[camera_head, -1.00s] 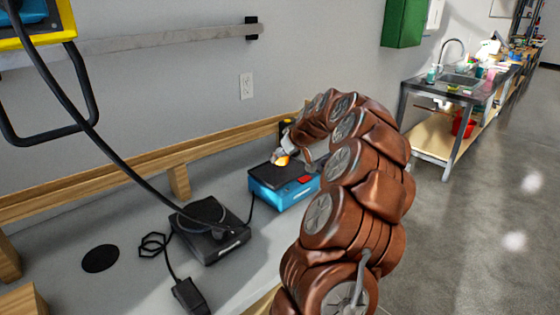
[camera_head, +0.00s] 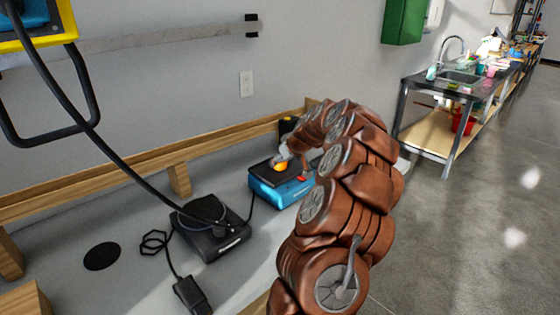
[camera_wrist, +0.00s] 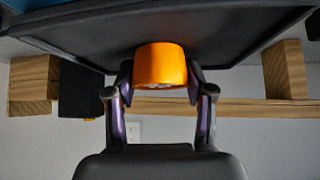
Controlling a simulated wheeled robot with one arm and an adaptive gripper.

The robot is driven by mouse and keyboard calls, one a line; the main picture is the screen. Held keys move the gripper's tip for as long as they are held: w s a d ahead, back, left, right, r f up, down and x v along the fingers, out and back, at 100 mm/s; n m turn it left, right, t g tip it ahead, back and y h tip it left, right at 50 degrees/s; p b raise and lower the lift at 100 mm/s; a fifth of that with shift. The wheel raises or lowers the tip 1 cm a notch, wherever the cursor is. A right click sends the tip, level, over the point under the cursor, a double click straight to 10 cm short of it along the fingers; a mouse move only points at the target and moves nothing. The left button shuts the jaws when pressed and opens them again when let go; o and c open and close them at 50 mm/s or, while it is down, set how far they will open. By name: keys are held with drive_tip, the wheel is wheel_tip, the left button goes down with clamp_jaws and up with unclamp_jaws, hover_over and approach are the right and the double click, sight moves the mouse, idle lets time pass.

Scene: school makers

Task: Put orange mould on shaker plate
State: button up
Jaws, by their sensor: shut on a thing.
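The orange mould (camera_head: 281,166) is a small orange cylinder at the black top of the blue shaker. It also shows large in the wrist view (camera_wrist: 160,66). My gripper (camera_head: 283,158) is shut on it, with a finger on each side in the wrist view (camera_wrist: 160,84). The shaker plate (camera_head: 262,173) is a dark flat plate on the blue shaker body (camera_head: 275,195). In the wrist view the plate (camera_wrist: 90,38) is right beside the mould's far end. I cannot tell whether the mould touches it.
A black device (camera_head: 212,240) with a cable stands on the grey bench, left of the shaker. A power adapter (camera_head: 191,294) and a black disc (camera_head: 101,256) lie nearby. A wooden rail (camera_head: 120,167) runs along the wall behind. A sink table (camera_head: 450,120) is at the back right.

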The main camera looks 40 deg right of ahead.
drive_tip(key=o, duration=1.2)
drive_tip(key=shift+c, duration=0.2)
drive_tip(key=shift+r+p, duration=0.15)
drive_tip(key=shift+p, duration=0.15)
drive_tip(key=b+v, duration=0.2)
drive_tip(key=v, duration=1)
drive_tip(key=s+a+f+n+g+y, duration=0.1)
drive_tip(key=s+a+g+y, duration=0.1)
drive_tip(key=a, duration=1.4)
drive_tip(key=s+a+f+n+g+y, duration=0.1)
drive_tip(key=s+a+n+g, duration=0.1)
drive_tip(key=a, duration=1.4)
drive_tip(key=s+a+f+g, duration=0.35)
drive_tip(key=s+a, duration=0.55)
drive_tip(key=s, duration=0.3)
drive_tip(key=s+a+f+g+h, duration=0.1)
drive_tip(key=s+f, duration=0.1)
drive_tip(key=s, duration=0.5)
drive_tip(key=s+a+f+m+g+h, duration=0.1)
drive_tip(key=s+f+g, duration=0.1)
drive_tip(key=s, duration=0.6)
drive_tip(key=shift+s+f+m, duration=0.25)
drive_tip(key=shift+f+m, duration=0.05)
drive_tip(key=shift+f, duration=0.35)
